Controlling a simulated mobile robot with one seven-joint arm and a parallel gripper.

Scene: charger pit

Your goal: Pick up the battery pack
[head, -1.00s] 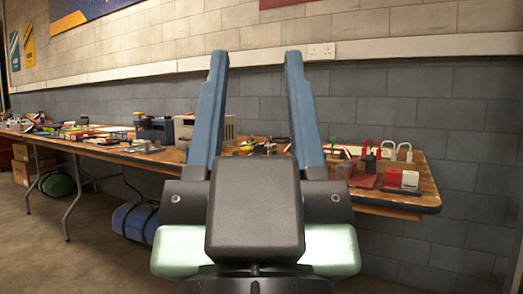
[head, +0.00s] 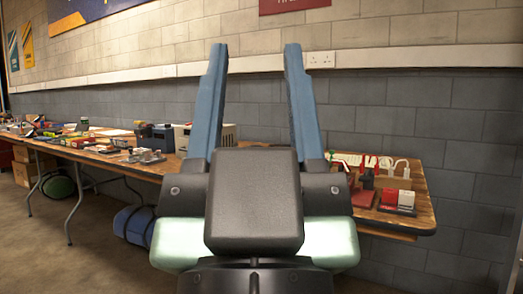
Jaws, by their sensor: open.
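My gripper (head: 255,48) stands upright in the middle of the head view, its two blue fingers wide apart with only the wall between their tips. It is in front of the long wooden table (head: 425,212) and hides part of it. At the table's right end are small red, white and black blocks (head: 397,200), a red flat piece (head: 363,197) and a dark upright item (head: 367,178). I cannot tell which of these, if any, is the battery pack. The gripper touches none of them.
A pale strip with white looped plugs (head: 385,162) lies along the back of the table. A grey box (head: 203,138) and many small items crowd its left part. A block wall (head: 455,130) stands behind.

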